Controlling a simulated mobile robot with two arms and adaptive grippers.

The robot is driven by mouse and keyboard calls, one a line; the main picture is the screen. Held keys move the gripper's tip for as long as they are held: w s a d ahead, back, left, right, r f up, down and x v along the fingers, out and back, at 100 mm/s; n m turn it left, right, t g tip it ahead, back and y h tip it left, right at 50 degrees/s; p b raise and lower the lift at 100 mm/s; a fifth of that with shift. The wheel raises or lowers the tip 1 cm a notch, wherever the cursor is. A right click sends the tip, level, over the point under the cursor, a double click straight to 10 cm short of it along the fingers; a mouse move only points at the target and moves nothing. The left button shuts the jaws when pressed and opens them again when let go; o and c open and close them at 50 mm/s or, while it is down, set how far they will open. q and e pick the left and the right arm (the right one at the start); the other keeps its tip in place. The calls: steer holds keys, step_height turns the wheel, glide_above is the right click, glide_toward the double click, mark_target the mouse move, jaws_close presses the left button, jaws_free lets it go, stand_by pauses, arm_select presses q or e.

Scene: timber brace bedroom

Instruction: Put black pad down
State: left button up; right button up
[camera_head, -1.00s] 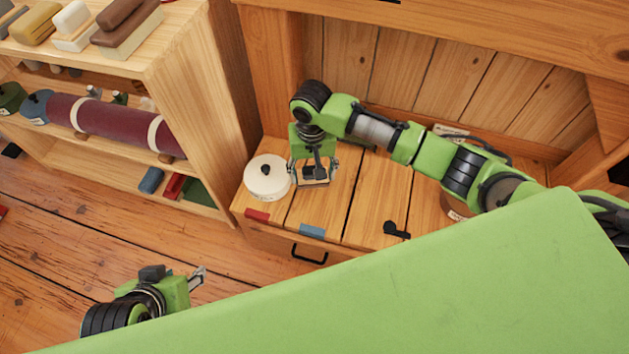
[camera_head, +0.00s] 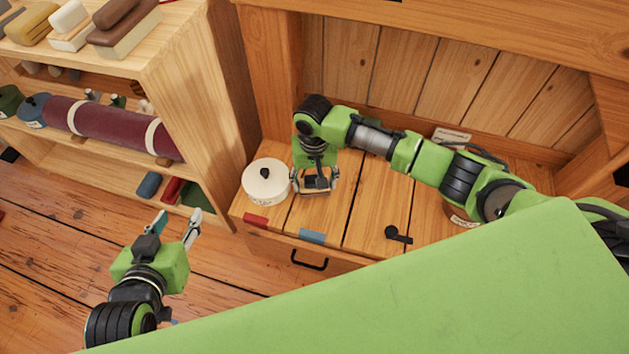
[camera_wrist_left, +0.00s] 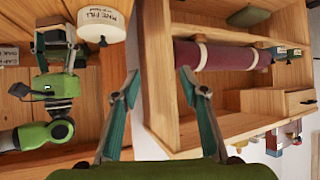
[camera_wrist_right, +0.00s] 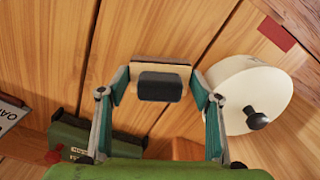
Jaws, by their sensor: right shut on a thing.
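The black pad (camera_wrist_right: 160,86) has a dark raised grip on a pale, dark-edged base. My right gripper (camera_wrist_right: 160,100) holds it between its two fingers. In the head view the pad (camera_head: 316,182) is over the wooden cabinet top (camera_head: 340,212), just right of a white round pot (camera_head: 266,182). I cannot tell whether its underside touches the wood. My left gripper (camera_head: 176,222) is open and empty, over the floor in front of the shelf unit. Its fingers (camera_wrist_left: 164,90) are spread wide in the left wrist view.
A red tag (camera_head: 256,219), a blue tag (camera_head: 312,236) and a black latch (camera_head: 397,235) are along the cabinet's front edge. A green box (camera_wrist_right: 90,136) lies near the pad. The shelf unit (camera_head: 185,95) holds a maroon roll (camera_head: 115,128). Bare wood shows right of the pad.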

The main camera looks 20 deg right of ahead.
steer(key=o, duration=0.7)
steer(key=shift+f, duration=0.1)
